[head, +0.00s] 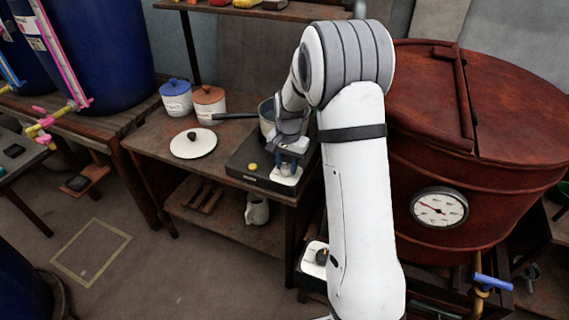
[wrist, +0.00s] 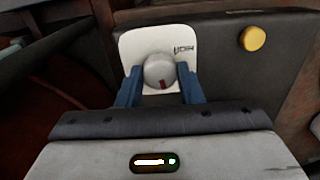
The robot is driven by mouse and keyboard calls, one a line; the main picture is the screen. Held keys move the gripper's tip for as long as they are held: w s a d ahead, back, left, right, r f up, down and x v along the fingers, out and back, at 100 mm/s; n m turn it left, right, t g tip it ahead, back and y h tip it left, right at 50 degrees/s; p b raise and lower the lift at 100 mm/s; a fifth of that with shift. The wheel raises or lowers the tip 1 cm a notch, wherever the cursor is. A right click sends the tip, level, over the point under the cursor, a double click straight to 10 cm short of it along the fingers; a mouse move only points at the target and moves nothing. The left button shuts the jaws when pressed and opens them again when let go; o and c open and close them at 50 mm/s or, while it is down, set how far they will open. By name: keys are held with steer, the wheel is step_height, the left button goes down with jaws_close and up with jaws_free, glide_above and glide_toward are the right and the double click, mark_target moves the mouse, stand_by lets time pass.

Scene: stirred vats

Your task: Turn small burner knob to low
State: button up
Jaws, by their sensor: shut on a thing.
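The small burner (head: 240,172) is a black box on the wooden bench, with a pot (head: 266,112) on it. Its knob (wrist: 160,70) is round and grey with a red mark that points down in the wrist view. The knob sits on a white plate (wrist: 130,46), also visible in the head view (head: 287,180), with small dark lettering at its upper right that looks like "HIGH". My gripper (wrist: 160,84) has its blue fingers shut on the knob, one on each side. In the head view my gripper (head: 289,166) hides the knob.
A yellow button (wrist: 252,38) is on the burner's front beside the plate. A white lid (head: 193,146) and two lidded pots (head: 175,100) stand to its left. A large red-brown vat (head: 440,165) with a dial stands at right. A second white knob plate (head: 316,262) is lower down.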

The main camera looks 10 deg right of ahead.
mark_target(287, 165)
steer(key=n, duration=0.5)
steer(key=shift+w+r, duration=0.2)
steer(key=shift+w, duration=0.1)
steer(key=shift+n, duration=2.4)
steer(key=o, duration=1)
steer(key=shift+f, duration=0.15)
steer(key=shift+s, duration=0.1)
step_height(287, 165, up, 8)
steer(key=shift+d+f+p, duration=0.1)
steer(key=shift+p, duration=0.3)
